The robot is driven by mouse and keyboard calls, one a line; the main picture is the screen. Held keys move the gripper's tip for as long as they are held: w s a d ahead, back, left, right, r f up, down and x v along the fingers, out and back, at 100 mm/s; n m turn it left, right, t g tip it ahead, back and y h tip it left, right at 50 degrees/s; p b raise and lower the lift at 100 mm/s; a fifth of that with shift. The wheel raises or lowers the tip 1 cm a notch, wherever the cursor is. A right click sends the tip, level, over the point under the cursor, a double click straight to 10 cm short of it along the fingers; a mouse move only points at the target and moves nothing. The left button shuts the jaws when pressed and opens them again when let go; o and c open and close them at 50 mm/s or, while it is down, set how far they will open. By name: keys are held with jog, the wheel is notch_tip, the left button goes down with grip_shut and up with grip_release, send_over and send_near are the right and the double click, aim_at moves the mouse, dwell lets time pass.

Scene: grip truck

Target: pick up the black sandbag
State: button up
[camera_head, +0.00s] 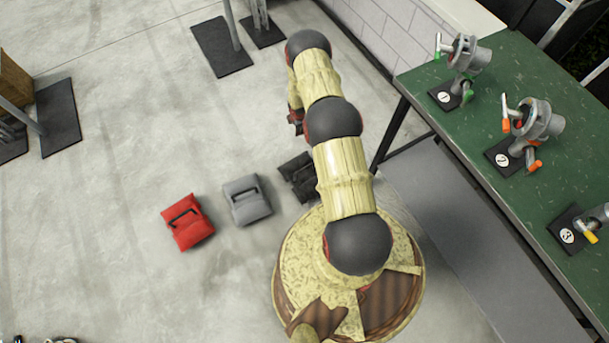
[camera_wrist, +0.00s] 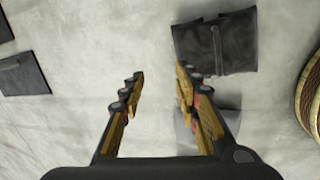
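The black sandbag (camera_head: 298,176) lies on the floor in the head view, partly hidden behind my arm. It also shows in the wrist view (camera_wrist: 232,45), ahead and to the right of my fingers, with a strap handle across it. My gripper (camera_wrist: 158,78) is open with nothing between its fingers. It is above the floor and apart from the black sandbag. In the head view my gripper (camera_head: 296,119) is mostly hidden behind my arm.
A grey sandbag (camera_head: 247,200) and a red sandbag (camera_head: 187,222) lie left of the black one. The grey one is partly behind my right finger in the wrist view. A green table (camera_head: 500,100) with several clamp devices stands at right.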

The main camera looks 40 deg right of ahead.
aim_at(304, 169)
jog(key=s+a+f, duration=0.1)
jog(key=s+f, duration=0.2)
jog(key=f, duration=0.4)
jog(key=s+a+f+n+y+b, duration=0.1)
jog(key=s+f, duration=0.2)
jog(key=f, duration=0.4)
jog(key=s+a+f+n+b, duration=0.1)
jog(key=s+f, duration=0.3)
jog(key=f, duration=0.3)
jog(key=shift+a, duration=0.4)
jog(key=b+x, duration=0.4)
jog(key=x, duration=0.1)
jog(key=shift+w+a+f, duration=0.15)
jog(key=shift+a+f, duration=0.05)
jog(key=shift+a, duration=0.05)
jog(key=shift+c, duration=0.3)
jog(key=c, duration=0.7)
grip_shut()
jog(key=shift+w+d+r, duration=0.2)
jog(key=shift+w, duration=0.05)
